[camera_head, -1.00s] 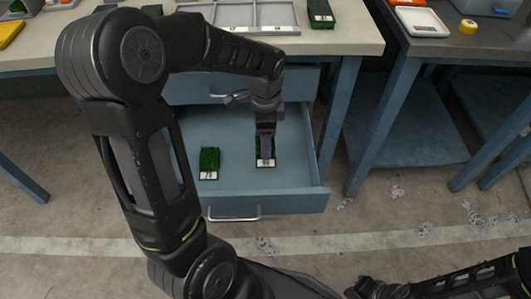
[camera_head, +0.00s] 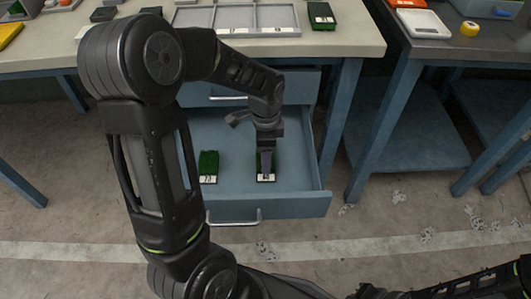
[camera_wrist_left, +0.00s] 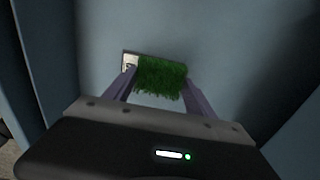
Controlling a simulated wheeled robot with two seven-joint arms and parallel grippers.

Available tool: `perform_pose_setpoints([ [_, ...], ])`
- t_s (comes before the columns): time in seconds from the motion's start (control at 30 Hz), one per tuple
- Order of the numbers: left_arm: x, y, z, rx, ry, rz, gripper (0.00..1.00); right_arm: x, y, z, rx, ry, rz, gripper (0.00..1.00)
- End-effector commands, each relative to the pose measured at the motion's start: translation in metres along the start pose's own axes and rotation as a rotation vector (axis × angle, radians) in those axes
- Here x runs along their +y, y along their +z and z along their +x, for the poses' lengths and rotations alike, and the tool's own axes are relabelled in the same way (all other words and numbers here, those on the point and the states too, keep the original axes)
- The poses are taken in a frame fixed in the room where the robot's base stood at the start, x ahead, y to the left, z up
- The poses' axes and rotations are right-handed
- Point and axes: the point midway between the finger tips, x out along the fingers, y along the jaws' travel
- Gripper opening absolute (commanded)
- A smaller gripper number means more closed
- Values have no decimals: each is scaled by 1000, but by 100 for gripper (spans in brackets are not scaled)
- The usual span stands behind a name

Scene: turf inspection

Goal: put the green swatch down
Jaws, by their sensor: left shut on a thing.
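My left gripper (camera_head: 266,172) is inside the open drawer (camera_head: 262,205). It is shut on a green swatch (camera_head: 260,168), a dark tray of turf with a white label at its near end. In the left wrist view the swatch (camera_wrist_left: 161,77) sits between the two fingers, over the blue-grey drawer floor. I cannot tell whether it touches the floor. A second green swatch (camera_head: 208,163) with a white label lies in the drawer to the left, apart from the held one. My right gripper is not in view; part of my right arm shows at the lower right.
The drawer's side walls stand close around my gripper. The worktop (camera_head: 352,40) above holds a grey compartment tray (camera_head: 240,33) and another green swatch (camera_head: 321,15). A second table (camera_head: 459,60) with a white scale (camera_head: 425,25) stands at right. Drawer floor behind the swatches is free.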

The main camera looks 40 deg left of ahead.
Motion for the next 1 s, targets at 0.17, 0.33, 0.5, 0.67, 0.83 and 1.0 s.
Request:
perform_pose_setpoints([
  [0.17, 0, 0, 3, 0, 0, 0, 67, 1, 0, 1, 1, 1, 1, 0],
  [0.33, 0, 0, 3, 0, 0, 0, 81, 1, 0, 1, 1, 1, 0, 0],
  [0.5, 0, 0, 3, 0, 0, 0, 86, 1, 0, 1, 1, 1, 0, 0],
  [0.67, 0, 0, 2, 0, 0, 0, 86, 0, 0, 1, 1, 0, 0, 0],
  [0.83, 0, 0, -11, 1, -1, 0, 86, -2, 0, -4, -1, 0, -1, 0],
  [1.0, -1, 0, -40, 2, -3, -1, 86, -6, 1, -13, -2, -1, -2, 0],
])
